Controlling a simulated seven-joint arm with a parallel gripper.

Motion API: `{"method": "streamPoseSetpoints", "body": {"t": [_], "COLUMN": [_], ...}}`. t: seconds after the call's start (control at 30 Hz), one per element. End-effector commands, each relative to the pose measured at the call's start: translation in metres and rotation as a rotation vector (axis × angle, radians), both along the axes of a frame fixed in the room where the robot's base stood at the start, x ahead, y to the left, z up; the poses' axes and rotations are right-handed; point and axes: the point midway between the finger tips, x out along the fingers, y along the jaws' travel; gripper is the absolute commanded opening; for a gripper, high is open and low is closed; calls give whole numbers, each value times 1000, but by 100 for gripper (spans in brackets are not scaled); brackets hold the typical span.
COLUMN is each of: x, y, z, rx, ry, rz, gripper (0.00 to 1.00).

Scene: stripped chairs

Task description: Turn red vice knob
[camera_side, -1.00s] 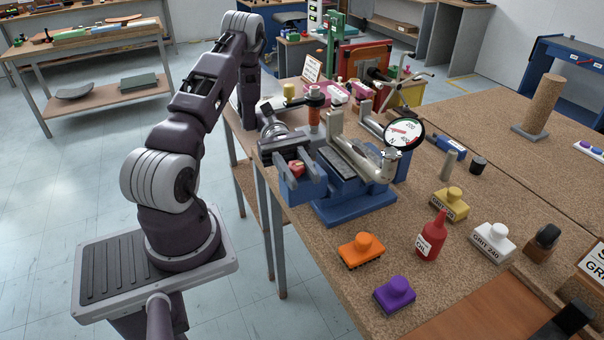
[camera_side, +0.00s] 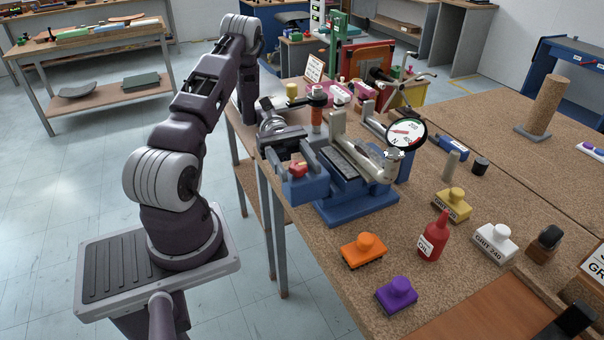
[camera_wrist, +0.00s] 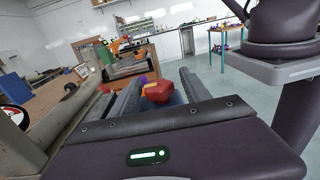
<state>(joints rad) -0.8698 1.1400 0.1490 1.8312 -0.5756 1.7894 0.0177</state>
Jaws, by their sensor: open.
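The red vice knob (camera_side: 298,169) sits at the near left end of the blue vice (camera_side: 352,207). In the wrist view the red knob (camera_wrist: 158,92) lies between the two grey fingers of my gripper (camera_wrist: 162,78). In the side view my gripper (camera_side: 297,160) is at the knob, its fingers open on either side of it. A gap shows between the knob and the right finger in the wrist view; contact on the left side cannot be told. The lower part of the knob is hidden.
A round dial gauge (camera_side: 405,133) stands behind the vice. An orange block (camera_side: 363,250), a purple block (camera_side: 397,294), a red oil bottle (camera_side: 433,238) and a yellow block (camera_side: 452,204) are on the bench to the right.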

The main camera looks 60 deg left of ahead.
Motion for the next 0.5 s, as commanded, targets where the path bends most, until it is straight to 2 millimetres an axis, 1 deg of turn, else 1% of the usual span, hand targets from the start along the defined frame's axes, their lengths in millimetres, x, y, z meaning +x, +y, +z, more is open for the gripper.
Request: {"method": "streamPoseSetpoints", "body": {"t": [0.03,0.1,0.2,0.3,0.5], "x": [1,2,3,3,3], "y": [11,24,37,42,42], "z": [-1,-1,0,0,0], "rx": [3,2,1,0,0], "ry": [-3,-1,-1,1,1], "rz": [2,1,0,0,-1], "gripper": [55,55,55,55,55]}}
